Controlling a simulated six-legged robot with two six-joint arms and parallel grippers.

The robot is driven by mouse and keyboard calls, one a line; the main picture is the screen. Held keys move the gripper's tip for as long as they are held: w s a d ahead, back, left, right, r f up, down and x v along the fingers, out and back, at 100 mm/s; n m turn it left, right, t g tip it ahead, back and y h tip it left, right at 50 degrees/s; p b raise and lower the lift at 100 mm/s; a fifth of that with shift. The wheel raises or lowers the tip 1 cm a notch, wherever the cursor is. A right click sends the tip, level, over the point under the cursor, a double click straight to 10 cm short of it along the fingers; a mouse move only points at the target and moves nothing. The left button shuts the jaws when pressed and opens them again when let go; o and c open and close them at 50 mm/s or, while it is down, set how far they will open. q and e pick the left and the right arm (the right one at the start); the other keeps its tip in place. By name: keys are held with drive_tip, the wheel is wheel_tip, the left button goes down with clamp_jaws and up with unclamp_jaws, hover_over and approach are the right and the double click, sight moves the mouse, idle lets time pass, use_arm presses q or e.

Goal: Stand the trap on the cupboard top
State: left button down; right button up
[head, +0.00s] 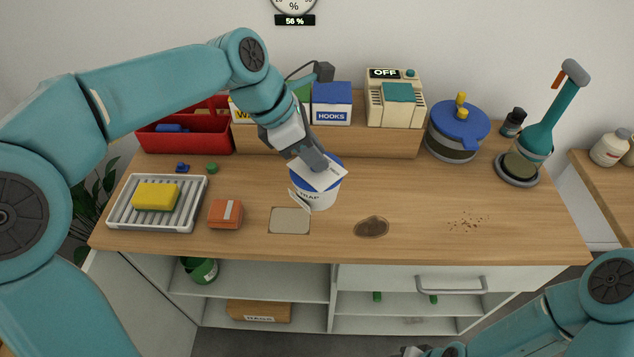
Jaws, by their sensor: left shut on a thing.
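The trap (322,198) is a white tub with a blue lid and a partly hidden dark label, in the middle of the head view. My left gripper (322,175) comes down on it from the upper left and is shut on it, covering part of the lid. The trap looks upright, at or just above the wooden cupboard top (430,215); I cannot tell whether its base touches. A pale square patch (290,220) lies just in front and left of it. Of my right gripper, only a dark bit (412,351) shows at the bottom edge; its jaws are not clear.
A dark brown patch (371,227) and scattered crumbs (468,224) lie right of the trap. An orange box (226,214) and a rack (118,214) with a yellow sponge (155,196) stand left. A raised ledge (385,143) with boxes runs behind; a blue-lidded pot (457,131) stands back right.

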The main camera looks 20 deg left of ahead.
sight(314, 181)
use_arm(q)
wheel_tip(314, 181, down, 8)
drive_tip(key=shift+r+b, duration=0.1)
drive_tip(key=shift+b, duration=0.4)
drive_tip(key=shift+w+f, duration=0.15)
drive_tip(key=shift+f, duration=0.15)
drive_tip(key=shift+r, duration=0.1)
drive_tip(key=c, duration=0.9)
unclamp_jaws()
drive_tip(key=shift+f, duration=0.2)
drive_tip(key=shift+c, duration=0.2)
drive_tip(key=shift+r, duration=0.1)
